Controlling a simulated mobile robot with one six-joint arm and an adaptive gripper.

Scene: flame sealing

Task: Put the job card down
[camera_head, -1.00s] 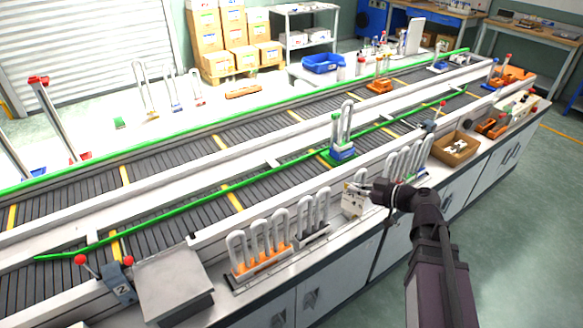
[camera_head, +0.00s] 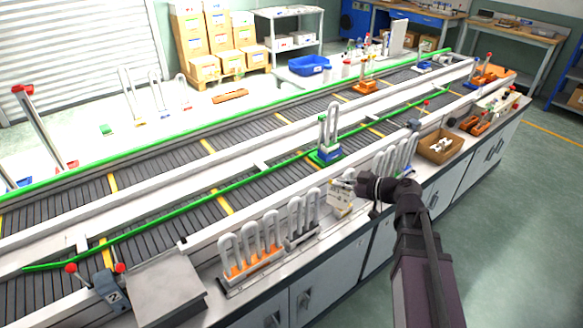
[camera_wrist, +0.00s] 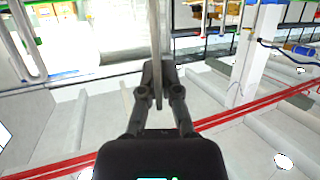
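The job card (camera_head: 340,202) is a small pale card with faint markings in the head view. It hangs at the front edge of the conveyor bench, between two groups of glass U-tubes. My gripper (camera_head: 352,186) is at its upper right side. In the wrist view my gripper (camera_wrist: 158,92) is shut on a thin upright plate (camera_wrist: 155,40), seen edge-on, which appears to be the card. The card's face is hidden there. I cannot tell whether its lower edge touches the bench.
U-tubes in an orange rack (camera_head: 252,262) and a grey rack (camera_head: 302,238) stand left of the card; more tubes (camera_head: 392,160) stand right. A cardboard box (camera_head: 440,147) is farther right. A grey box (camera_head: 165,294) is front left.

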